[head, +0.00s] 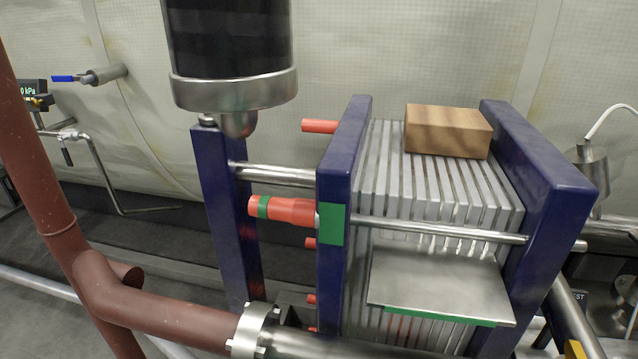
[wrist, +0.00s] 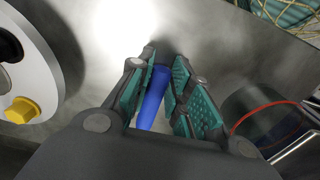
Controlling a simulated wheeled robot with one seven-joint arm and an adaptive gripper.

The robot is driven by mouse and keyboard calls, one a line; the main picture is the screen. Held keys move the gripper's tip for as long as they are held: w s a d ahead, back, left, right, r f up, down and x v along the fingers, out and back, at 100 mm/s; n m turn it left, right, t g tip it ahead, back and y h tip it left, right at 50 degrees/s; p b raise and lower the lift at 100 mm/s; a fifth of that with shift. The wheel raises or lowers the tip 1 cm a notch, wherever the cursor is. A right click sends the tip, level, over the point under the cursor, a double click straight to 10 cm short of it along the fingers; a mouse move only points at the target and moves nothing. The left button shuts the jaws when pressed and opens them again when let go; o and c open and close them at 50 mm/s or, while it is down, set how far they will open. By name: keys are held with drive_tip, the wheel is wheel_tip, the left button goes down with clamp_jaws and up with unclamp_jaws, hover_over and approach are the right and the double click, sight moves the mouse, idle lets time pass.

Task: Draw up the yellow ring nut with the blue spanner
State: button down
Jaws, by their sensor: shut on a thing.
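My gripper (wrist: 164,72) shows in the wrist view, its teal-padded fingers on either side of a blue bar, the blue spanner (wrist: 151,104). It is shut on the spanner. The spanner's far end is hidden beyond the fingertips, and its near end by the gripper body. A yellow six-sided piece (wrist: 22,110), which looks like the yellow nut, sits on a pale round flange (wrist: 38,75) at the left, apart from the gripper. My gripper and the spanner do not show in the head view. A yellow piece (head: 576,350) is cut off at the bottom right there; I cannot tell what it is.
A plate stack (head: 440,190) stands between dark blue end frames (head: 545,165), with a brown block (head: 447,130) on top. A metal shelf (head: 438,283) juts from its front. A red-brown pipe (head: 170,318) crosses the lower left. In the wrist view, a dark red-rimmed cylinder (wrist: 262,118) is at the right.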

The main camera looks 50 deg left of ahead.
drive_tip(key=shift+r, duration=0.15)
drive_tip(key=shift+r+p, duration=2.85)
drive_tip(key=shift+p, duration=0.05)
